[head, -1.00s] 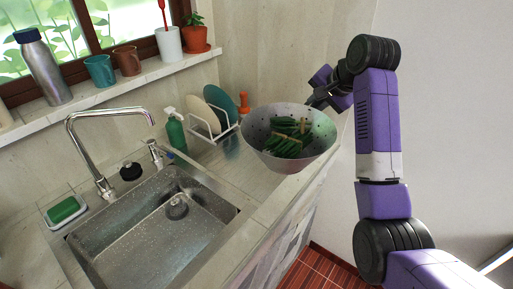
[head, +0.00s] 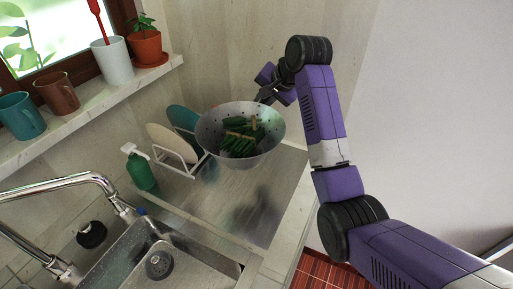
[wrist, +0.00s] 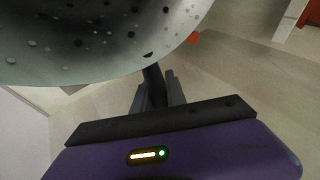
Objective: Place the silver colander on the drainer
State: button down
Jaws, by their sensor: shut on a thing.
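The silver colander (head: 215,145) holds green beans in tied bundles (head: 243,136). My gripper (head: 268,97) is shut on its far rim, and the fingers partly hide behind the rim. The colander hangs upright above the metal drainer (head: 250,205); a dark blurred patch shows on the drainer below it. In the wrist view the perforated colander wall (wrist: 90,40) fills the upper left, with my gripper's fingers (wrist: 158,88) against its edge.
A white dish rack (head: 180,165) with a cream and a teal plate stands left of the colander. The drainer's front part is bare.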

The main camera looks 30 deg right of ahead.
notch_tip(320, 180, down, 16)
jog(key=shift+r+p, duration=0.15)
jog(key=shift+p, duration=0.55)
jog(key=c, duration=1.4)
grip_release()
jog(key=shift+o, duration=0.3)
jog(key=v, duration=1.2)
